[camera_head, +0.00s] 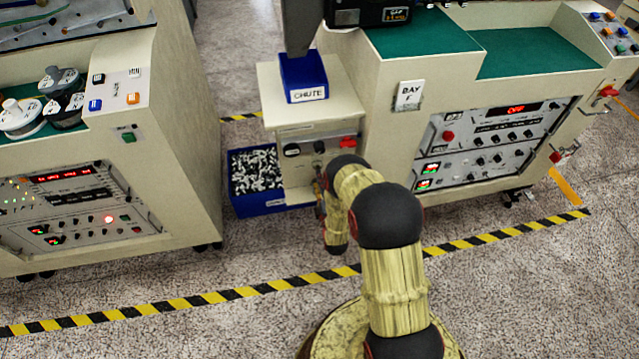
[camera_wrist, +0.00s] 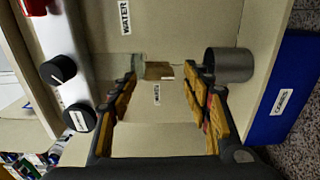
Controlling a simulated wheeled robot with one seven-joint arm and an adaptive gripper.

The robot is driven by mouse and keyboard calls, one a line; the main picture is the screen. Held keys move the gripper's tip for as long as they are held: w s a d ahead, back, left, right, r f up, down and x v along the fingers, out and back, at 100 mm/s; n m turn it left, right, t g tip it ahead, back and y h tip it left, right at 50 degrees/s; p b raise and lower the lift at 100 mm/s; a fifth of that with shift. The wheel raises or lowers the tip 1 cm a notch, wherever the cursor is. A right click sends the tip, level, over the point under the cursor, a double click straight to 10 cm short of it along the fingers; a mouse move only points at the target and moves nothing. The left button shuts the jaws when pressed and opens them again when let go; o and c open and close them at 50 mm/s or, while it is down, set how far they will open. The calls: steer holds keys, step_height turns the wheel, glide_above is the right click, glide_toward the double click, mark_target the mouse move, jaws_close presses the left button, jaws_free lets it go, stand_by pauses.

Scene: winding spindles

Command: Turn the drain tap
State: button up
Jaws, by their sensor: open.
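In the wrist view, a small fitting sits on the cream cabinet wall: a pale glass-like part, a brownish block (camera_wrist: 159,71) and a thin stem reaching toward a grey metal cup (camera_wrist: 229,65). I cannot make out the tap handle clearly. My gripper (camera_wrist: 162,76) is open, one finger on each side of the block, with the fingertips close to it. Whether they touch it I cannot tell. The right finger is near the cup. In the head view my arm reaches to the front of the chute cabinet (camera_head: 305,130), and the fitting is mostly hidden.
Black knobs (camera_wrist: 59,69) and a red part line the panel at the left in the wrist view. A blue bin (camera_wrist: 290,85) is at the right; in the head view this bin (camera_head: 270,202) holds black and white pieces. Larger machines stand on both sides.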

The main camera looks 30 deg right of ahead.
steer(key=shift+s, duration=0.1)
steer(key=v, duration=1.2)
